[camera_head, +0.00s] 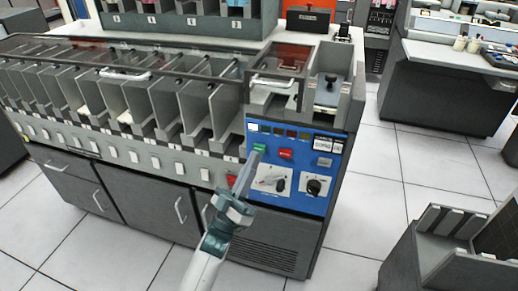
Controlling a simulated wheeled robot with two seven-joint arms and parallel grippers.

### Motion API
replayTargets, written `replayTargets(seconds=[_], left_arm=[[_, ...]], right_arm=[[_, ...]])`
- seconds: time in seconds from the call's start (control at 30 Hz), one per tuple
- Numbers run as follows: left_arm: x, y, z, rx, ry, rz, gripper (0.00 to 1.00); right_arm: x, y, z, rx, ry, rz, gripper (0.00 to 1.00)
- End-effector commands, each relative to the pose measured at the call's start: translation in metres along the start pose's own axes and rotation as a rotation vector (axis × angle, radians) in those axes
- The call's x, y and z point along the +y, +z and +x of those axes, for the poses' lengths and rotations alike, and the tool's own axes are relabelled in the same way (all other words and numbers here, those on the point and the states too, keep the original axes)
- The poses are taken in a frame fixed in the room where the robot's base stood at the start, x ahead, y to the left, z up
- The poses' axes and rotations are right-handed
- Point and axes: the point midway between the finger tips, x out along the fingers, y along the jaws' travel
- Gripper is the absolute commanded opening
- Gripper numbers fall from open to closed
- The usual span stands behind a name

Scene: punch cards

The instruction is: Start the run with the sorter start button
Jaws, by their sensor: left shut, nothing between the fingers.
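The card sorter (140,180) is a long grey machine with a row of open pockets and a blue control panel (265,199) at its right end. A green button (259,147), which looks like the start button, is at the panel's upper left, with a red button (286,154) to its right. My left gripper (255,158) is shut and empty. Its tips are just below the green button in the picture; I cannot tell whether they touch it. The gripper and arm hide part of the panel's lower left. My right gripper is not in view.
The panel also has indicator lights, a knob (314,187) and a grey button (324,162). A card hopper (327,100) stands above it. A grey rack (445,222) is at the lower right, a desk (440,95) behind. White tiled floor between them is clear.

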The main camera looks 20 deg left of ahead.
Motion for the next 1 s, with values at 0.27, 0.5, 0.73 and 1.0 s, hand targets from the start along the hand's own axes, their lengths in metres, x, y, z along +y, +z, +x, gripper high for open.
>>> replayTargets(seconds=[0.27,0.5,0.73,1.0], left_arm=[[0.0,0.0,0.0,0.0,0.0,0.0,0.0],[0.0,0.0,0.0,0.0,0.0,0.0,0.0],[-0.0005,0.0005,0.0009,0.0,0.0,0.0,0.0],[-0.004,0.0036,0.0059,0.0,0.0,0.001,0.0]], right_arm=[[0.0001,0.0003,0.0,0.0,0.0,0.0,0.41],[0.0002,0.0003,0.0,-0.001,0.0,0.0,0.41],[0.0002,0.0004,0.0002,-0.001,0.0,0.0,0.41],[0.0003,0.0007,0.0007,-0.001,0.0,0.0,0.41]])
